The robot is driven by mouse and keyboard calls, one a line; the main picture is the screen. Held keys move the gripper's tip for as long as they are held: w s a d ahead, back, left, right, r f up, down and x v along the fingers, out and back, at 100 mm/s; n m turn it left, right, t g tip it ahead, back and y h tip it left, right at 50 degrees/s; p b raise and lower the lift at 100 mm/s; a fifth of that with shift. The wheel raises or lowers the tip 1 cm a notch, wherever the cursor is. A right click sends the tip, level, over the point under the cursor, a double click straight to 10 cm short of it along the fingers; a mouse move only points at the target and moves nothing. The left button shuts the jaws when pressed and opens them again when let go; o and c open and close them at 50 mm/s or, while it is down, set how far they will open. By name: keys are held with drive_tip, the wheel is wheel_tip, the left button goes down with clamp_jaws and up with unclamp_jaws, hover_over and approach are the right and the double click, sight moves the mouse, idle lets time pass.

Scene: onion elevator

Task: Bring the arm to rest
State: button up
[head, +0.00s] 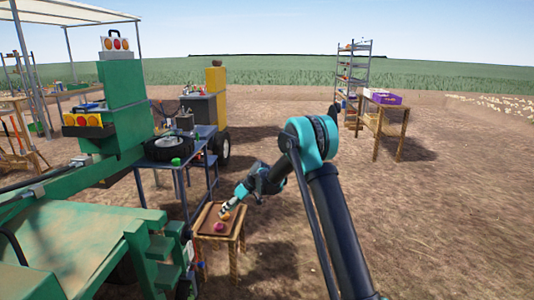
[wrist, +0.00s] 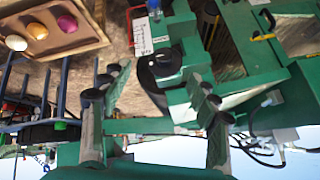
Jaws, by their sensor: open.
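My gripper (head: 239,194) is at the end of my bent arm, out in front of me, close to the small wooden stand with a brown tray (head: 207,216). In the wrist view my gripper (wrist: 153,118) has its two fingers wide apart with nothing between them. Behind them is green machinery (wrist: 245,92). The tray (wrist: 80,43) shows at the upper left of the wrist view, off to the side of the fingers. It holds a white onion (wrist: 16,42), an orange one (wrist: 38,31) and a purple one (wrist: 67,23).
The green machine (head: 122,110) fills the left. A blue table (head: 180,150) with a dark round part stands behind the stand. A wooden table with a purple box (head: 386,98) and a shelf rack (head: 352,70) stand at the back right. Bare soil on the right is open.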

drive_tip(key=s+d+r+m+t+h, duration=0.1)
drive_tip(key=s+d+r+m+h, duration=0.2)
drive_tip(key=s+d, duration=0.65)
drive_tip(key=s+d+r+m+t+h, duration=0.1)
drive_tip(key=s+d+r+m+t, duration=0.15)
drive_tip(key=s+d+r, duration=0.7)
drive_tip(key=s+d+f+m+h, duration=0.2)
drive_tip(key=s+d+f+m, duration=0.1)
drive_tip(key=s+d, duration=0.7)
drive_tip(key=s+d+f+m+h, duration=0.1)
drive_tip(key=s+d+f+m, duration=0.3)
drive_tip(key=s+d, duration=0.5)
drive_tip(key=shift+s+d+f+h, duration=0.35)
drive_tip(key=shift+s+f+h, duration=0.05)
drive_tip(key=shift+s+f, duration=0.45)
drive_tip(key=shift+a+t, duration=0.1)
drive_tip(key=shift+t, duration=0.15)
